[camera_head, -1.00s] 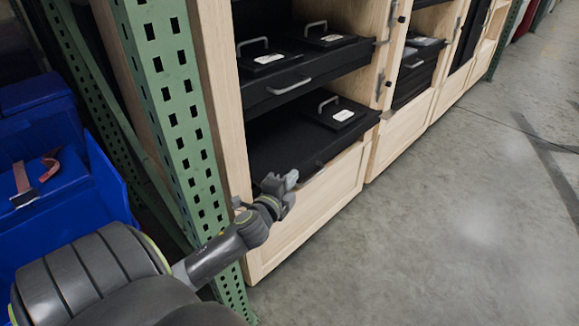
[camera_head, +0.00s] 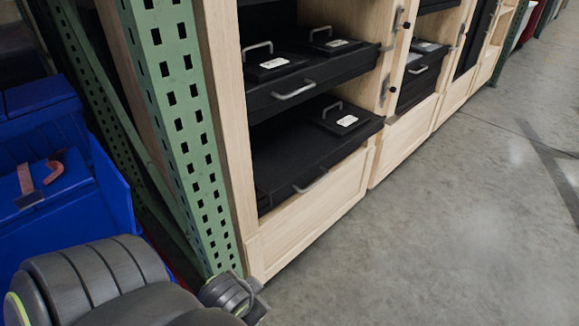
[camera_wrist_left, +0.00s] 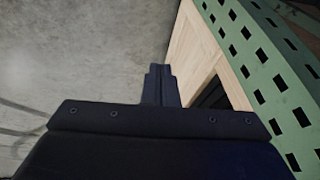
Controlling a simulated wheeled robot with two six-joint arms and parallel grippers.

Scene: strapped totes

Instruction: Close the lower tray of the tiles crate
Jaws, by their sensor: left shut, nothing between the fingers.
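The lower black tray (camera_head: 290,165) sits in the wooden cabinet in the head view, above a plain wooden front panel. A grey bar handle (camera_head: 311,182) is on its front, and a lidded black box (camera_head: 344,119) with a white label is at its right part. I cannot read the label, nor tell how far the tray stands out. My left gripper (camera_wrist_left: 160,84) is shut and empty in the left wrist view, over floor beside the wooden panel. In the head view, my left wrist is low at the bottom, below and apart from the tray; its fingers are hardly visible there.
An upper black tray (camera_head: 335,72) with a handle and two labelled boxes is just above. A green perforated post (camera_head: 185,130) stands left of the cabinet, close to my arm. Blue totes (camera_head: 60,215) are at far left. The concrete floor (camera_head: 450,230) at right is clear.

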